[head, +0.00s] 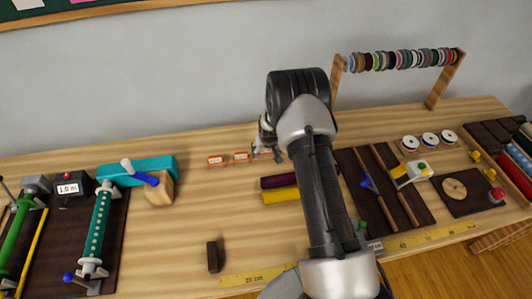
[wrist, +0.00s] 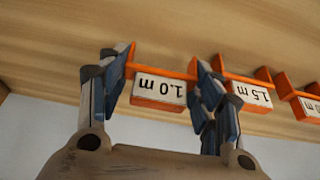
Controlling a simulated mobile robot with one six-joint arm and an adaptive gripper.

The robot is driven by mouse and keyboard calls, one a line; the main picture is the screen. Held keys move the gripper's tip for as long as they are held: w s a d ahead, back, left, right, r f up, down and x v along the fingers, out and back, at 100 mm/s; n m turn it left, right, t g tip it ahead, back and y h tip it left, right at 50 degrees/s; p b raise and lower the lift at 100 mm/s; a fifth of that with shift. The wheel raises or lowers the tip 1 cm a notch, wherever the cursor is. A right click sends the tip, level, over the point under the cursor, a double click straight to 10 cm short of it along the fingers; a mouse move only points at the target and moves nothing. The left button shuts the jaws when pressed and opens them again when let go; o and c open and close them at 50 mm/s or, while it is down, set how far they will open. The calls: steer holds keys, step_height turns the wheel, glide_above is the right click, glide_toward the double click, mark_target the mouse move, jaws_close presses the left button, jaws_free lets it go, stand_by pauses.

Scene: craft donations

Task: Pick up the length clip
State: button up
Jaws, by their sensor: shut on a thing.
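An orange length clip (wrist: 158,92) with a white label reading 1.0 m sits between my gripper's fingers in the wrist view. My gripper (wrist: 163,64) is shut on it, with one blue-grey finger at each end. The label appears upside down there. In the head view my gripper (head: 268,152) is at the back of the workbench, partly hidden by my arm, and the held clip is hard to make out. Whether the clip still touches the wood is unclear.
A second orange clip (wrist: 250,97) marked 1.5 sits close beside the right finger, with a third clip (wrist: 308,105) beyond it. In the head view, burgundy and yellow strips (head: 282,195) lie in front of my gripper. Bare bench (head: 225,205) lies front left.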

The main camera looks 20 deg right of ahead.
step_height(320, 180, up, 18)
steer(key=p, duration=0.3)
steer(key=shift+r, duration=0.2)
stand_by(0.7)
